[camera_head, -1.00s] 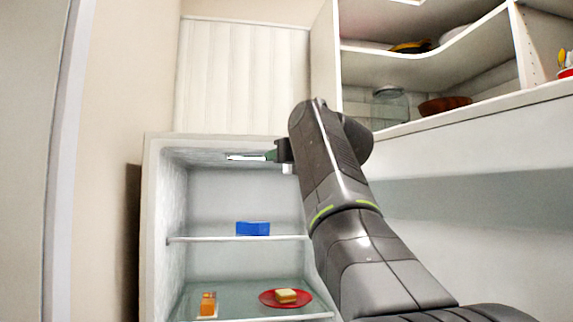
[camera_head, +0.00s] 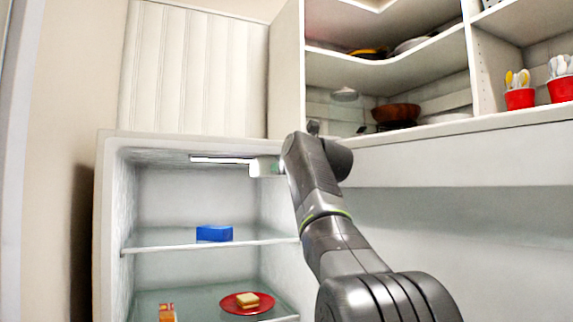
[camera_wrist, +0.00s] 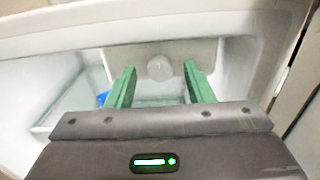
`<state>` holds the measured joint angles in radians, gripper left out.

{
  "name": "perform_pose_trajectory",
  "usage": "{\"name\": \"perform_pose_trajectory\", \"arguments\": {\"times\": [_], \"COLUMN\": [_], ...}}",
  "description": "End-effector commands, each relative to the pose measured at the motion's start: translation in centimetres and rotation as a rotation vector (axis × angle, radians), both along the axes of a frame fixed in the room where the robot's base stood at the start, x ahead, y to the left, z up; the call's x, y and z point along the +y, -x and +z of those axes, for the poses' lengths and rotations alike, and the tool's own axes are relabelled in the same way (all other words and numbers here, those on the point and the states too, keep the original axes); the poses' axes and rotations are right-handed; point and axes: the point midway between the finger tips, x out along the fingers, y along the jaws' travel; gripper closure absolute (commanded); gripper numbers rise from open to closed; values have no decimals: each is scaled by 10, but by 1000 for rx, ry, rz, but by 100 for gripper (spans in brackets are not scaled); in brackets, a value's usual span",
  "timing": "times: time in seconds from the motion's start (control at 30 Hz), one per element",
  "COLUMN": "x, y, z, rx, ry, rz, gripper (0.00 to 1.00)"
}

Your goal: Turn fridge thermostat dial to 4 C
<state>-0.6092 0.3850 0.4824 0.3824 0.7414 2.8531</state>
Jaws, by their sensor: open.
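The thermostat dial (camera_wrist: 159,67) is a small round pale knob on a white housing (camera_wrist: 190,50) under the fridge's ceiling. In the wrist view it lies ahead of and between my gripper's (camera_wrist: 160,85) two green fingers, which are apart and empty. I cannot tell whether any finger touches it, and its markings are too small to read. In the head view the open fridge (camera_head: 103,220) stands left of my arm, and the housing (camera_head: 264,167) shows at its upper right. The dial and my fingers are mostly hidden there by my arm.
A blue box (camera_head: 214,233) sits on the upper fridge shelf (camera_head: 150,243). Below are a red plate (camera_head: 232,306) with a sandwich (camera_head: 247,299) and an orange carton (camera_head: 166,312). Corner shelves with a brown bowl (camera_head: 396,112) and red cups (camera_head: 519,98) are at upper right.

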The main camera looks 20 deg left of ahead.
Motion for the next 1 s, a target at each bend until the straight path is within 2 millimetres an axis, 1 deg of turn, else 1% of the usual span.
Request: {"name": "perform_pose_trajectory", "arguments": {"times": [0.13,0.4,0.47,0.5,0.63,0.77,0.9,1.0], "x": [5,6,6,6,6,6,6,6], "y": [-5,-5,-5,-5,-5,-5,-5,-5], "z": [1,0,0,0,0,1,5,4], "rx": [-1,-1,-1,-1,-1,4,46,79], "ry": [-1,-1,-1,-1,-1,-5,-39,-68], "rz": [0,0,0,0,0,0,1,0], "gripper": [52,52,62,70,96,96,96,96]}}
